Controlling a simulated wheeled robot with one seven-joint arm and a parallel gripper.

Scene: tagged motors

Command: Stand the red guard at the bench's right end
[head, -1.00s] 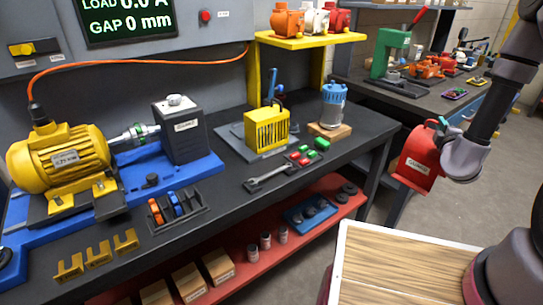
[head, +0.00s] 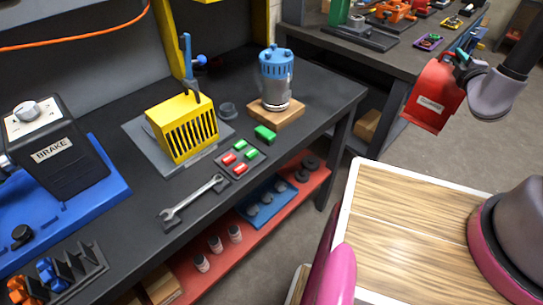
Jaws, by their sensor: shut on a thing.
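The red guard (head: 431,97) is a red box-like part with a white label. It hangs in the air at the upper right of the head view, off the right end of the bench. My gripper (head: 461,57) is shut on its top edge; the fingers are small and partly hidden by the wrist. The guard is slightly tilted. The dark bench (head: 318,91) runs from lower left to upper middle. Its right end holds a blue-topped pump (head: 276,79) on a wooden block (head: 277,112).
A yellow slotted guard (head: 186,130) stands on a grey plate beside a blue-handled press. Green and red buttons (head: 240,157) and a wrench (head: 193,199) lie at the bench's front edge. A red lower shelf (head: 277,203) holds small parts. A second bench (head: 408,61) stands behind.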

